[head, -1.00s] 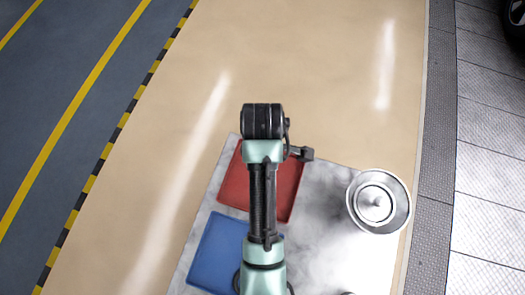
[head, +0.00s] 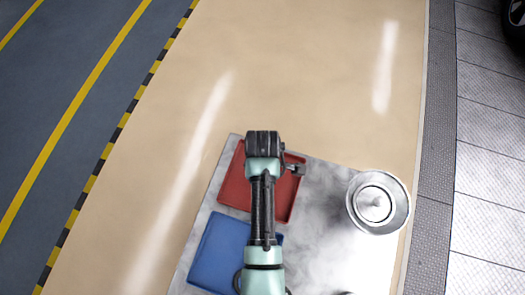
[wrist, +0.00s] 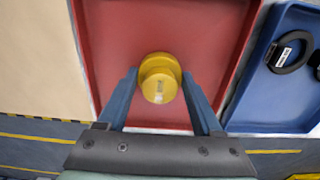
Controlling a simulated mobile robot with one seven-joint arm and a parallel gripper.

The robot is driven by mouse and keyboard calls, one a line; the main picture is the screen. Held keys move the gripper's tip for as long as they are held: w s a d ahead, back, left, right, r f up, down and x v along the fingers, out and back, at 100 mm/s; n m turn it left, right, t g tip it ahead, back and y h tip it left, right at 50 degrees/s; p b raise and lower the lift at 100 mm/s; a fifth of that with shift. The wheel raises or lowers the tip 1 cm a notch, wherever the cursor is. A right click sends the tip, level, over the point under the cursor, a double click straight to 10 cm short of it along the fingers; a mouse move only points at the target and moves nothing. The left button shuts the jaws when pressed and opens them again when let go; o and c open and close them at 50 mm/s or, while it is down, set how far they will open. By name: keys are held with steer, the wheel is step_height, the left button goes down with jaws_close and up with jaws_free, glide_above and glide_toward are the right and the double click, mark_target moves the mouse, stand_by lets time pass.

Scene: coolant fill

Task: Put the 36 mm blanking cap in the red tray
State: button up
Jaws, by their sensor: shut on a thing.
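A yellow stepped round cap (wrist: 159,66) with a small pale label sits between my gripper's fingers in the wrist view. The label is too small to read, so its size cannot be told. My gripper (wrist: 159,78) is shut on this cap, a blue finger on each side. Behind the cap is the floor of the red tray (wrist: 105,45), and the cap is over that tray. Whether the cap touches the tray floor cannot be told. In the head view the red tray (head: 235,188) is partly covered by my arm, which hides the cap and fingers.
A blue tray (head: 215,252) lies beside the red one; the wrist view shows a black ring with a white label (wrist: 290,52) in it. A round metal vessel (head: 398,222) stands at the right of the grey table (head: 325,215). The red tray around the cap looks empty.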

steer(key=o, duration=1.3)
steer(key=shift+o, duration=0.2)
step_height(320, 180, up, 12)
steer(key=w+r+m+t, duration=0.4)
steer(key=w+r+t, duration=0.4)
steer(key=w+r, duration=0.55)
steer(key=w+r+m+t, duration=0.2)
steer(key=r+t, duration=0.1)
steer(key=r, duration=0.5)
steer(key=w+r+m+t, duration=0.1)
steer(key=w+r+t, duration=0.2)
steer(key=r, duration=0.6)
step_height(320, 180, up, 16)
steer(key=s+r+m+t, duration=0.1)
steer(key=s+m+t, duration=0.2)
steer(key=t, duration=0.3)
steer(key=s+r+m+t, duration=0.2)
steer(key=s+r, duration=0.3)
steer(key=r, duration=0.3)
steer(key=s+r+m+t, duration=0.2)
steer(key=s+r+t, duration=0.3)
steer(key=r, duration=0.3)
steer(key=shift+s+r, duration=0.2)
steer(key=shift+s, duration=0.6)
